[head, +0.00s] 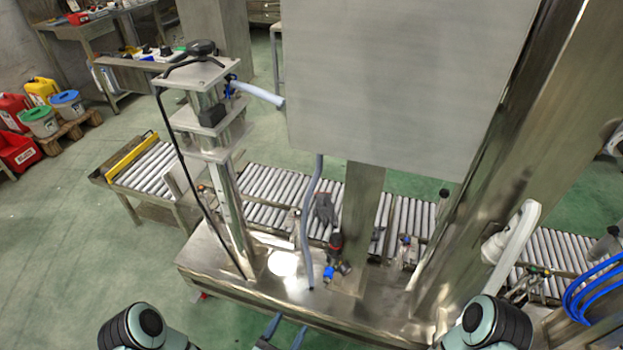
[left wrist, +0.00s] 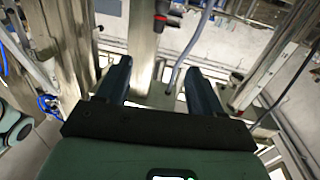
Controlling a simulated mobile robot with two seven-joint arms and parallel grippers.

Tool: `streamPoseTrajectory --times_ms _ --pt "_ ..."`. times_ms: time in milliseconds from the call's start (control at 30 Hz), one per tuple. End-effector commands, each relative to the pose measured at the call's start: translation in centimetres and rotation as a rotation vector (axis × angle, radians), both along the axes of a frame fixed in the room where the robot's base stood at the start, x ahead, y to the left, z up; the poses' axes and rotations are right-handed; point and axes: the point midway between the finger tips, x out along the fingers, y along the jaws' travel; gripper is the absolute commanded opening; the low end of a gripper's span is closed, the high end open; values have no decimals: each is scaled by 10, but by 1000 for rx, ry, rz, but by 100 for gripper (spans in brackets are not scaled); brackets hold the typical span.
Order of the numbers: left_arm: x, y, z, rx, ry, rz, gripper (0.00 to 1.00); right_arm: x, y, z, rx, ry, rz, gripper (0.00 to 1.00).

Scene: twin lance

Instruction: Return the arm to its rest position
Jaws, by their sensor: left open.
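My left gripper (head: 285,329) shows at the bottom edge of the head view, its two dark blue fingers pointing up and apart. In the left wrist view the left gripper (left wrist: 160,82) is open, with nothing between its fingers. It is in front of the steel machine base (head: 222,271); I cannot tell the exact gap. My two arms show as rounded dark and pale green joints at the bottom left and bottom right of the head view. My right gripper is not in view.
A roller conveyor (head: 262,198) runs behind the base. A steel column with a clamp head (head: 213,115) stands left, and a large grey panel (head: 400,80) hangs centre. A red and black valve (head: 335,245) stands on the base. Green floor (head: 70,260) is clear at left.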

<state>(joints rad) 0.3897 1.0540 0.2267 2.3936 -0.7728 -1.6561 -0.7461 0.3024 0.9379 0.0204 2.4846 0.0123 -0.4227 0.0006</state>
Motion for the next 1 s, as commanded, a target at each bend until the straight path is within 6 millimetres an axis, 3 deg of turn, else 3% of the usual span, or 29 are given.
streamPoseTrajectory --times_ms 167,367,500,600,800,1000 --pt "-19 1 -34 37 362 -43 67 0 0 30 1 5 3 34" --pt "-79 27 -77 30 954 28 67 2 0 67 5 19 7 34" --pt "-137 50 -81 -23 1378 170 67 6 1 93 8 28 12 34" --pt "-169 59 -73 -69 1591 272 67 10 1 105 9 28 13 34" --pt "-197 65 -64 -117 1772 372 67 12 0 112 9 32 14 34" --pt "-199 65 -66 -119 1779 376 67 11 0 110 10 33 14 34"
